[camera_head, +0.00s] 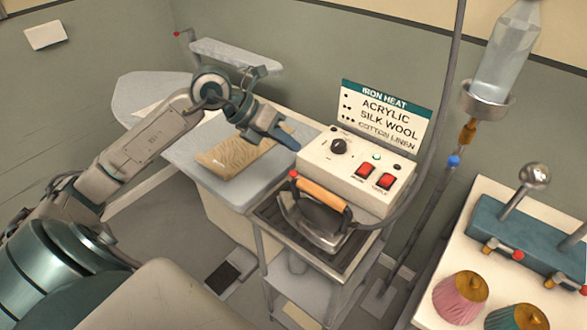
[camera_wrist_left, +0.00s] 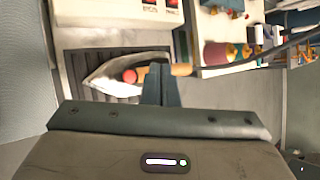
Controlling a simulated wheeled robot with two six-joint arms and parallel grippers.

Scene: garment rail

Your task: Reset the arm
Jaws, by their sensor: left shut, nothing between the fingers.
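My left arm reaches in from the left in the head view. Its gripper (camera_head: 292,143) is shut and empty, in the air just left of the white control box (camera_head: 350,168). In the left wrist view the shut fingers (camera_wrist_left: 157,82) overlap the view of the iron. The iron (camera_head: 318,220) rests on a dark ribbed stand on a small cart, its orange-brown handle on top. The iron also shows in the left wrist view (camera_wrist_left: 105,75), apart from the fingers as far as I can tell. My right gripper is not in view.
An ironing board (camera_head: 215,178) with a tan cloth (camera_head: 235,148) lies behind my left arm. A heat sign (camera_head: 387,113) stands behind the box. A water bottle (camera_head: 505,55) and cable hang at right. A side table (camera_head: 432,297) holds colored spools.

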